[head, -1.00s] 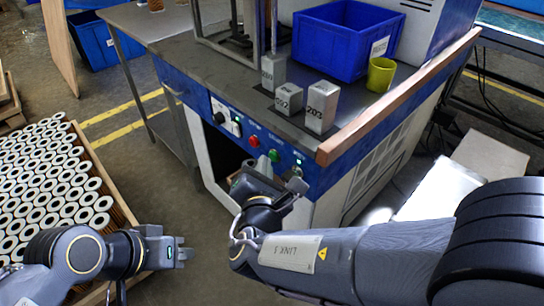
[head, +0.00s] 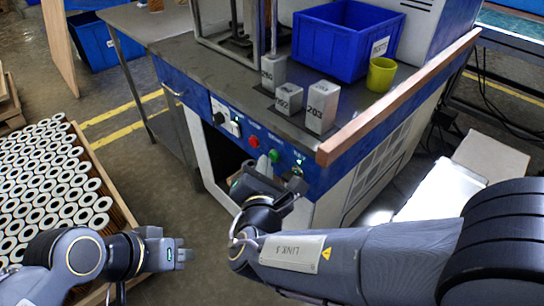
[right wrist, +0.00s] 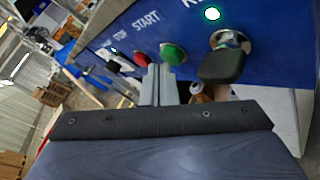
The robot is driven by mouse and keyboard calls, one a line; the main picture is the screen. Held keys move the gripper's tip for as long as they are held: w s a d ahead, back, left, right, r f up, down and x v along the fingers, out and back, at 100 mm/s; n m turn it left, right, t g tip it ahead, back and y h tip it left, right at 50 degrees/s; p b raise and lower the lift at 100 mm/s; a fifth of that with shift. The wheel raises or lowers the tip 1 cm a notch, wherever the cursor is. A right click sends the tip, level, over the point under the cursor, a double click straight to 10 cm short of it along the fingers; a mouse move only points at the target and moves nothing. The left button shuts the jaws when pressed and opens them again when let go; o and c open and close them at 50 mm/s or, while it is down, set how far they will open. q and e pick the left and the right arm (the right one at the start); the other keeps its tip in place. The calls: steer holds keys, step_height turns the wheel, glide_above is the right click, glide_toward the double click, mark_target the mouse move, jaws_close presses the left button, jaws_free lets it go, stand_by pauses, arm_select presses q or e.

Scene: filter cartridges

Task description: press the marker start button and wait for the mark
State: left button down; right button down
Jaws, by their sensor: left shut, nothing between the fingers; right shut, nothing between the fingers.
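The green START button (head: 273,156) is on the blue front panel of the bench; it also shows in the right wrist view (right wrist: 173,53). My right gripper (head: 262,165) is shut and empty in front of the panel. In the right wrist view its fingertips (right wrist: 159,68) appear close to the green button, at its lower left. I cannot tell whether they touch it or whether it is pressed in. The red STOP button (right wrist: 141,59) is just left of it. My left gripper (head: 182,255) is shut and empty, low at the left, away from the panel.
A key switch (right wrist: 225,62) with a lit green lamp (right wrist: 212,13) is right of the START button. Numbered grey blocks (head: 321,107), a blue bin (head: 335,45) and a yellow cup (head: 381,74) stand on the bench. A crate of cartridges (head: 122,218) is at the left.

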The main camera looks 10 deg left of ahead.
steer(key=shift+s+a, duration=0.3)
steer(key=shift+s, duration=0.1)
steer(key=s+a, duration=0.1)
steer(key=s, duration=0.1)
steer(key=s+a, duration=0.2)
stand_by(0.4)
stand_by(0.7)
